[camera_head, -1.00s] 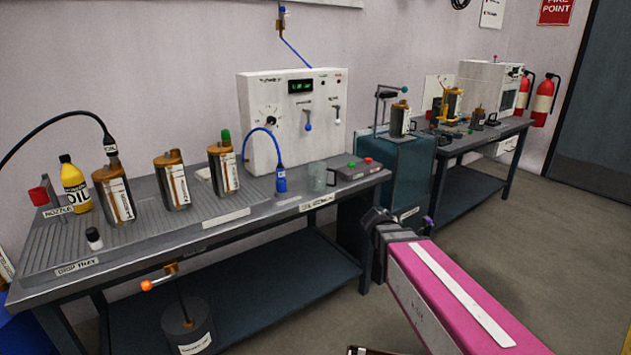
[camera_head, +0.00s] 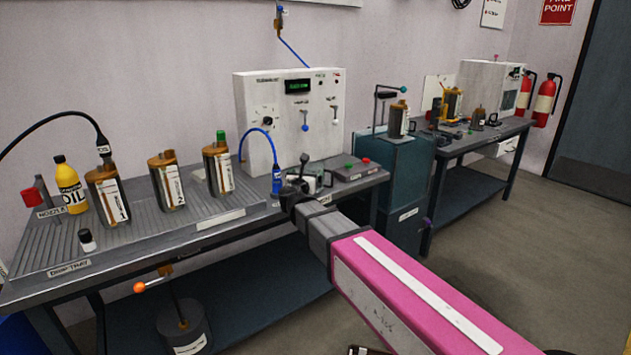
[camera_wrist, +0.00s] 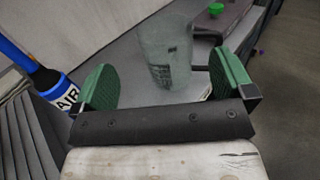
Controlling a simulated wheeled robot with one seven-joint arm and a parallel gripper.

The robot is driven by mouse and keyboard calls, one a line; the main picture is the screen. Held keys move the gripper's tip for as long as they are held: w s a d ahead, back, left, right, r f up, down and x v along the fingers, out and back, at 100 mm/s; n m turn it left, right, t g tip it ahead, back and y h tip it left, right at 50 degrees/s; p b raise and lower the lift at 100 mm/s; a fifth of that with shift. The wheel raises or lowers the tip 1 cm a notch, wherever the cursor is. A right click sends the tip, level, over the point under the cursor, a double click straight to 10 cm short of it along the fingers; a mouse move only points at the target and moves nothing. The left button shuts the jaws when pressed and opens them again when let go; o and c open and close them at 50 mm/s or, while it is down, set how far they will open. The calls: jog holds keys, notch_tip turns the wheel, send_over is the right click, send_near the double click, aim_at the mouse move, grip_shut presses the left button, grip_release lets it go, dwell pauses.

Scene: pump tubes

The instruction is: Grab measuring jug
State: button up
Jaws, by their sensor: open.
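The measuring jug (camera_wrist: 165,52) is clear with dark markings and stands on the bench top. In the wrist view it lies ahead of and between the two green finger pads of my open gripper (camera_wrist: 165,82), closer to the right pad. In the head view my gripper (camera_head: 302,178) is over the bench's front edge, and it largely hides the jug (camera_head: 318,180) behind it. I cannot tell whether a pad touches the jug.
The blue AIR nozzle (camera_head: 276,180) stands just left of my gripper; it also shows in the wrist view (camera_wrist: 52,82). A control box (camera_head: 350,170) with green and red buttons is right of the jug. Several labelled canisters (camera_head: 168,182) stand on the ribbed tray at left.

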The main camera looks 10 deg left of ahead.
aim_at(314, 166)
jog(key=w, duration=0.9)
jog(key=shift+d+f, duration=0.15)
jog(key=c, duration=1)
